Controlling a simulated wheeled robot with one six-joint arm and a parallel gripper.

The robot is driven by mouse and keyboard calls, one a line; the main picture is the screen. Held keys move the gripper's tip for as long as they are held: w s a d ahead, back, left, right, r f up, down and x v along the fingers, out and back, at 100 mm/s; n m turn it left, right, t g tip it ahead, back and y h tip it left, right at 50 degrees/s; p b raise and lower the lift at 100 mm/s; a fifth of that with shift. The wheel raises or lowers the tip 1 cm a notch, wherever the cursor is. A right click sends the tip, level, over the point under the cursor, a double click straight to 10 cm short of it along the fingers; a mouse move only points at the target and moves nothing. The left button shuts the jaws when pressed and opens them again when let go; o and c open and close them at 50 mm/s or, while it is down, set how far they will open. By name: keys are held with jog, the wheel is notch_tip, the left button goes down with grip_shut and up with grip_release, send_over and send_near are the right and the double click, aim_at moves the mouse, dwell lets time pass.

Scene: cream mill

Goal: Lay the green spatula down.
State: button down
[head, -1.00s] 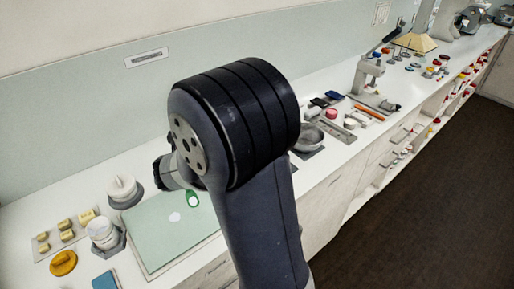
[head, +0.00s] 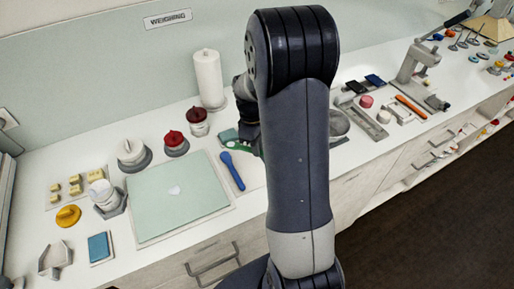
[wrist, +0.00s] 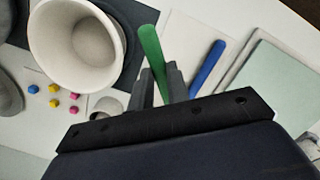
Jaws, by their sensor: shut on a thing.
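The green spatula shows in the wrist view (wrist: 152,48) as a green strip rising from between my fingers. My gripper (wrist: 160,82) is shut on it. In the head view my gripper (head: 247,138) is right of the pale green mat, partly hidden by my own arm, with a bit of the green spatula (head: 236,147) beside it. I cannot tell whether the spatula touches the counter. A blue spatula (head: 232,171) lies close by, between the mat and my arm; it also shows right of my fingers in the wrist view (wrist: 207,68).
The pale green mat (head: 160,220) lies left of the blue spatula. Red-topped jars (head: 175,143) and a white roll (head: 208,80) stand behind. A pale bowl (wrist: 50,35) on a dark pad is left of my fingers, with several small coloured cubes (wrist: 54,103) nearby.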

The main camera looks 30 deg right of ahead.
jog(key=s+m+t, duration=0.1)
jog(key=m, duration=0.3)
jog(key=b, duration=0.4)
send_over(257, 170)
jog(key=shift+m+y, duration=0.4)
jog(key=shift+f, duration=2.7)
jog(key=shift+f, duration=0.4)
jog(key=shift+f+b, duration=0.3)
jog(key=shift+b, duration=0.1)
jog(key=c, duration=1.3)
grip_release()
notch_tip(257, 170, up, 11)
jog(key=shift+w+a+f+b, duration=0.1)
jog(key=shift+b, duration=0.35)
